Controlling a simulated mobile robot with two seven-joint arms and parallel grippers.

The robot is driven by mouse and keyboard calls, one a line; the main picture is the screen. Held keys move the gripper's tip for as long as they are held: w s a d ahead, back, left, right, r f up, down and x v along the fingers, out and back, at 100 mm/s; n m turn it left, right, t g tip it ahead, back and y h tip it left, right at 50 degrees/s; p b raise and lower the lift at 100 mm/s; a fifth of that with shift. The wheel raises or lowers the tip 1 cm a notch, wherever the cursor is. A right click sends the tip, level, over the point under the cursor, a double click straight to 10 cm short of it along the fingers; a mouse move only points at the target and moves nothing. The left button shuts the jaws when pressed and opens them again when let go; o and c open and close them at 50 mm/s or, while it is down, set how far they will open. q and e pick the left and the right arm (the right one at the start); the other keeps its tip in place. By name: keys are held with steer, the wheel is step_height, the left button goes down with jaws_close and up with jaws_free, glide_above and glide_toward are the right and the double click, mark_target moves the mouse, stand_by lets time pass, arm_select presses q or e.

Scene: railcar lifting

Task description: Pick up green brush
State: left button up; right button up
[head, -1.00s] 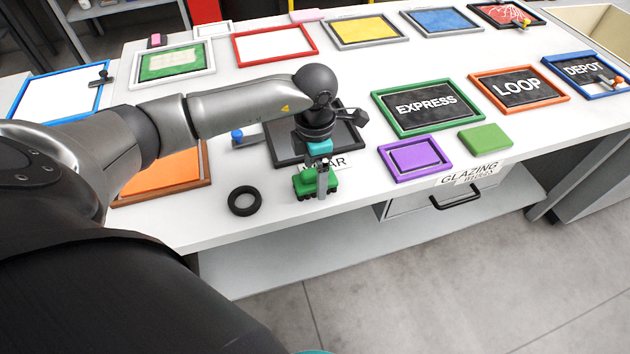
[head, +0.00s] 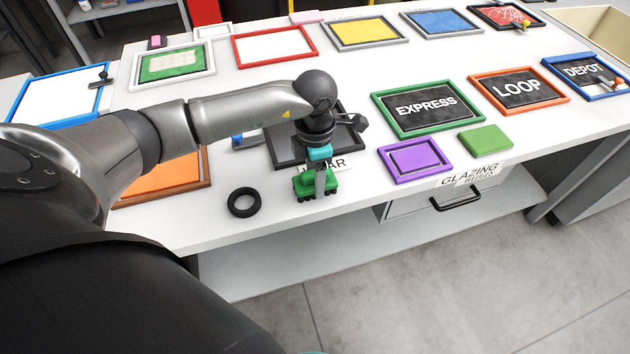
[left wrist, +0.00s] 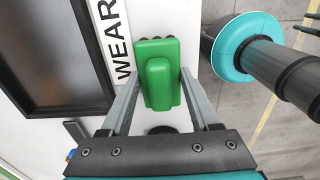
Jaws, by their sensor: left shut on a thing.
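The green brush (head: 306,184) is at the front edge of the white table, beside the "WEAR" label. It has a raised green handle block and dark tufts underneath. My left gripper (head: 318,186) points down at it from above. In the left wrist view the green brush (left wrist: 160,75) lies between the two grey fingers of my left gripper (left wrist: 160,92), which is shut on it. I cannot tell whether the brush is clear of the table.
A black ring (head: 244,202) lies left of the brush. A dark framed panel (head: 285,150) is just behind it. A purple frame (head: 415,158) and a green block (head: 485,138) lie to the right. The table's front edge is close.

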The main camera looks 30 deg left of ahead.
arm_select(q)
jaws_close()
steer(key=shift+r, duration=0.1)
step_height(320, 180, up, 20)
steer(key=p, duration=0.3)
